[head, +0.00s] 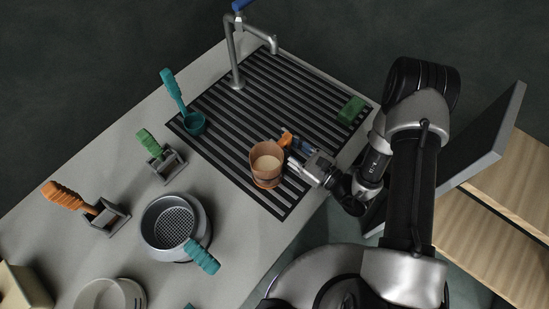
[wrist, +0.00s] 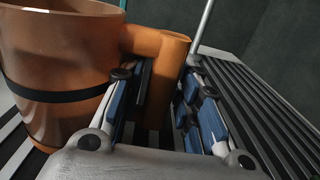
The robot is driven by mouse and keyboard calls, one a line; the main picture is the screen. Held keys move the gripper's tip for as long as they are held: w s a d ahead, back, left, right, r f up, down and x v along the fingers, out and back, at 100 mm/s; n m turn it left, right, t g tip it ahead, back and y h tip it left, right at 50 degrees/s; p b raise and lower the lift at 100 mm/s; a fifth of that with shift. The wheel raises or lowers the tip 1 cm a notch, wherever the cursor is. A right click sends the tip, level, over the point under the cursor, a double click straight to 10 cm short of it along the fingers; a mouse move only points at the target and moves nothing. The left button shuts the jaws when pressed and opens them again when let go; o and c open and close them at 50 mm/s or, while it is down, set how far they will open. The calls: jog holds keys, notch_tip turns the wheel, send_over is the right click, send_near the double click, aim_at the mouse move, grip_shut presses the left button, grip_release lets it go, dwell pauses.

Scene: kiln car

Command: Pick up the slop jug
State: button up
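The slop jug appears to be the orange-brown jug (head: 266,165) with a dark band and pale contents, upright on the slatted drain grid (head: 262,200). In the wrist view the jug (wrist: 55,60) fills the left side, and its handle (wrist: 163,85) stands between my fingers. My gripper (head: 299,153) reaches in from the right at the handle. In the wrist view my gripper (wrist: 160,105) is open around the handle, with a dark gap between the left finger and the handle. Whether the right finger touches the handle I cannot tell.
A teal-handled ladle or cup (head: 193,122) and a green block (head: 351,110) are on the grid. A tap (head: 236,70) stands behind. A grey pot (head: 160,245) with a strainer, a green-handled tool (head: 150,143) and an orange-handled tool (head: 70,197) are on the counter at left.

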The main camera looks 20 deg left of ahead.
grip_shut()
dwell(0.3)
dwell(0.6)
